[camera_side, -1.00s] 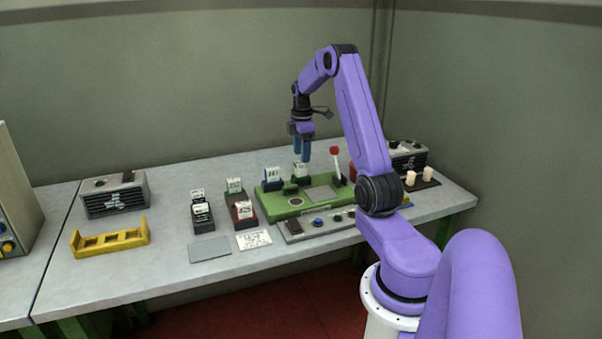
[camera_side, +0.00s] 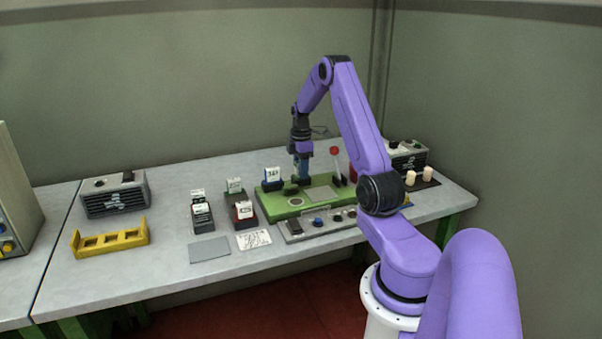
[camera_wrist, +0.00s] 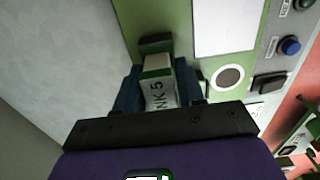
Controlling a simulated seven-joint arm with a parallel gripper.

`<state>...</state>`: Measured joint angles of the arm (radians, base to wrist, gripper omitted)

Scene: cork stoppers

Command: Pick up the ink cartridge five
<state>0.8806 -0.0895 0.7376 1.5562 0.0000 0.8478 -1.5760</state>
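The ink cartridge five (camera_wrist: 158,88), white with a green top band and "INK 5" lettering, stands in a dark holder on the green board (camera_side: 320,195). In the wrist view the blue fingers of my gripper (camera_wrist: 160,85) lie on either side of it, very close to its sides. Whether they press on it cannot be made out. In the side view my gripper (camera_side: 301,172) is down at the back of the green board, and its fingers hide the cartridge.
A red-topped lever (camera_side: 337,160) rises close on the right. More cartridges (camera_side: 202,213) stand in dark holders further left. A control strip (camera_side: 318,222) runs along the board's front.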

